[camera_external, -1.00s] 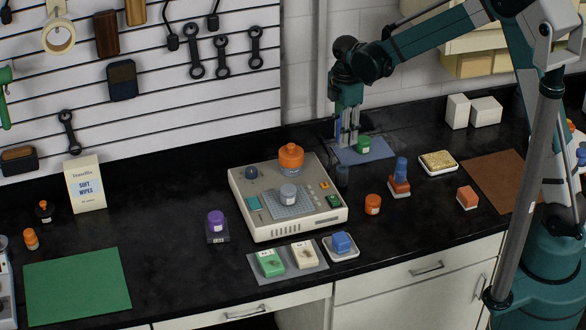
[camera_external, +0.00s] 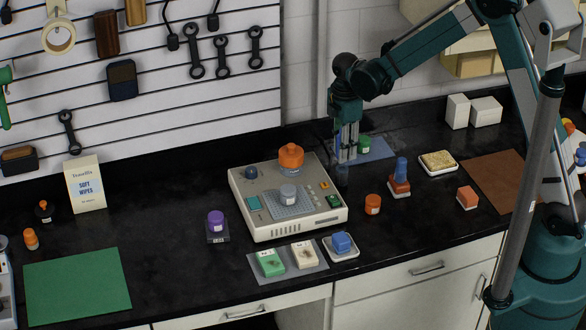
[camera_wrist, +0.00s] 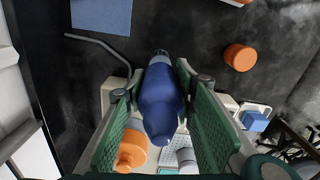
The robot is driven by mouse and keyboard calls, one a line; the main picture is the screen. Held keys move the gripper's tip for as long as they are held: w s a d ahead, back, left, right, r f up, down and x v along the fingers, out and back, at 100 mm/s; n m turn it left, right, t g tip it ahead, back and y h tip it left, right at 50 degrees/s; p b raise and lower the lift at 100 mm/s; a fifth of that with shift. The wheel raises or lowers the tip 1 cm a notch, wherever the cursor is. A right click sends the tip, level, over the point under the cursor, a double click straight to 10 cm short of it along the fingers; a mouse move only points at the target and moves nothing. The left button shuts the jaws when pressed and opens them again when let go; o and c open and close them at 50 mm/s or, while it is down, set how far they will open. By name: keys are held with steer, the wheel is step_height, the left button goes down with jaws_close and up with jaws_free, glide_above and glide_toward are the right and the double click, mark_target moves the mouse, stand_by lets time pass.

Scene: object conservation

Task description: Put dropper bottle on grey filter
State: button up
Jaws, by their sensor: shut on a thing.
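A blue dropper-shaped bottle (camera_wrist: 160,100) fills the middle of the wrist view, between the two green fingers of my gripper (camera_wrist: 160,85), which is shut on it. In the external view my gripper (camera_external: 346,157) points down by the left edge of a blue mat, behind the beige machine. Only a sliver of the bottle (camera_external: 338,146) shows there. A grey round piece (camera_external: 289,192) sits on a gridded pad (camera_external: 290,207) on the machine; it may be the grey filter, but I cannot tell. In the wrist view the bottle and fingers partly hide the pad.
The beige machine (camera_external: 250,222) carries an orange flask (camera_external: 291,158) and a dark blue knob (camera_external: 251,172). A green jar (camera_external: 364,144) stands on the blue mat (camera_external: 380,150). An orange jar (camera_external: 373,203) stands right of the machine.

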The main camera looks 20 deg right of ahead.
mark_target(342, 168)
steer(key=shift+f, duration=0.1)
steer(key=shift+f, duration=2)
steer(key=shift+f, duration=0.15)
steer(key=o, duration=0.9)
steer(key=shift+r, duration=6.15)
steer(key=shift+d+r, duration=0.1)
